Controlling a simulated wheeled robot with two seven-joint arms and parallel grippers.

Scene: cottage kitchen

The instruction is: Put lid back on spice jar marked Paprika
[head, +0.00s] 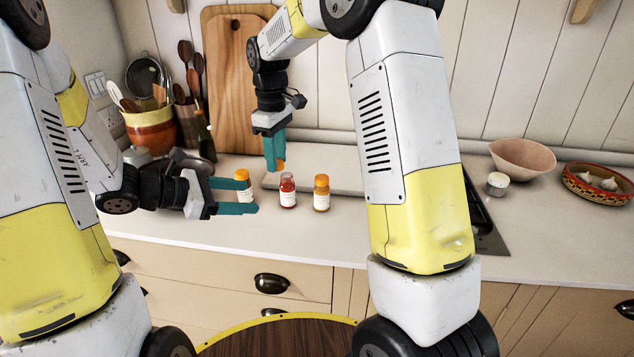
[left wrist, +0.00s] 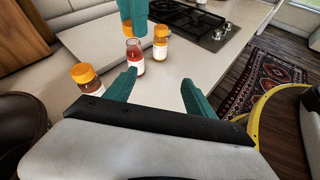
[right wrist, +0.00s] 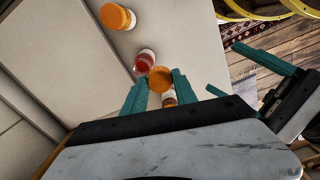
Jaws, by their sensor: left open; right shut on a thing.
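A jar of red spice (head: 288,192) stands upright and lidless on the counter, middle of three jars; it also shows in the left wrist view (left wrist: 134,56) and right wrist view (right wrist: 145,62). Its label is too small to read. My right gripper (head: 277,166) points down, shut on an orange lid (right wrist: 160,78), held above the counter, left of and apart from the lidless jar in the head view. My left gripper (head: 250,194) is open and empty, low over the counter, its fingers pointing toward the lidless jar. In the left wrist view (left wrist: 160,86) that jar stands ahead of the fingertips.
An orange-lidded jar (left wrist: 87,78) stands just outside my left gripper's fingers. Another orange-lidded jar (head: 321,194) stands right of the lidless one. A cutting board (head: 228,80), utensil pot (head: 151,130) and bowl (head: 523,158) are farther off. The front counter is clear.

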